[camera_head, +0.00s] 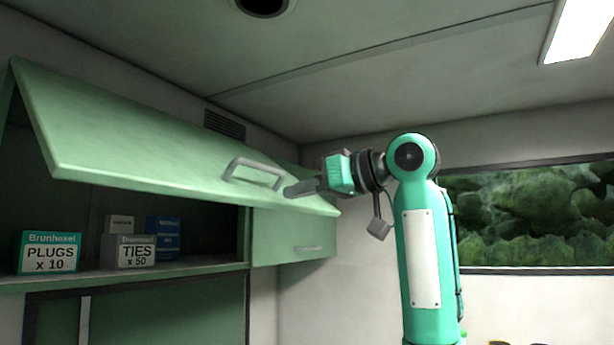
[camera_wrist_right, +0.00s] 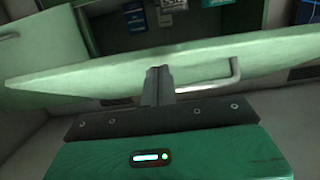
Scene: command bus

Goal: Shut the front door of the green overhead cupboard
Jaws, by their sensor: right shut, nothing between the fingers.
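The green overhead cupboard's front door (camera_head: 130,135) is hinged at the top and stands raised, tilted outward, with the dark inside showing below it. Its grey bar handle (camera_head: 255,173) is near the door's lower right. My right gripper (camera_head: 290,191) is shut and empty, beside the handle's right end and close to the door's face. In the right wrist view the door (camera_wrist_right: 110,80) spans the picture, with the handle (camera_wrist_right: 222,80) to the right of the shut fingers (camera_wrist_right: 158,72). I cannot tell whether the fingers touch the door. My left gripper is not in view.
Boxes marked PLUGS (camera_head: 48,252) and TIES (camera_head: 128,251), a blue box (camera_head: 165,238) and a small box stand on the cupboard shelf (camera_head: 190,267). A shut green cupboard (camera_head: 290,236) adjoins at the right. A window (camera_head: 530,215) is at the far right.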

